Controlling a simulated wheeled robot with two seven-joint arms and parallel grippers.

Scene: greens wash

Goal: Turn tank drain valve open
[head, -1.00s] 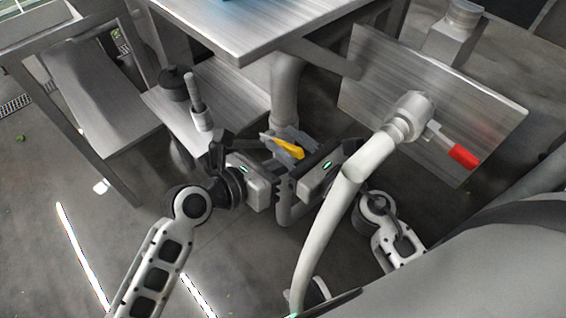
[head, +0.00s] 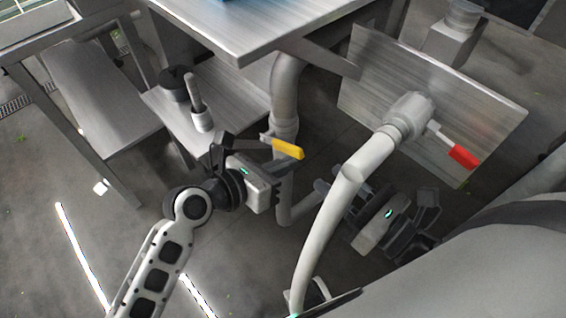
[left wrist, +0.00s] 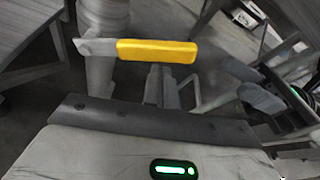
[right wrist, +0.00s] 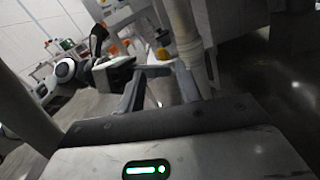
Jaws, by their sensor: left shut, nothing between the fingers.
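The drain valve's yellow handle (head: 288,149) sticks out to the right from the grey vertical pipe (head: 284,100) under the steel table. In the left wrist view the yellow handle (left wrist: 157,51) lies nearly level across the upper middle, its metal stem at left. My left gripper (head: 284,172) is shut and empty, just below the handle; its fingertips (left wrist: 161,84) sit together under the yellow grip, and I cannot tell whether they touch it. My right gripper (head: 331,188) is open and empty, lower right of the handle, partly behind the pale hose. Its spread fingers (right wrist: 160,88) show in the right wrist view.
The pale curved hose (head: 327,220) stands in front of my right gripper. A red-handled valve (head: 463,156) sits on it before a steel panel (head: 490,110). The steel tabletop (head: 270,30) overhangs the pipe. A low shelf (head: 235,90) stands left. Floor at lower left is open.

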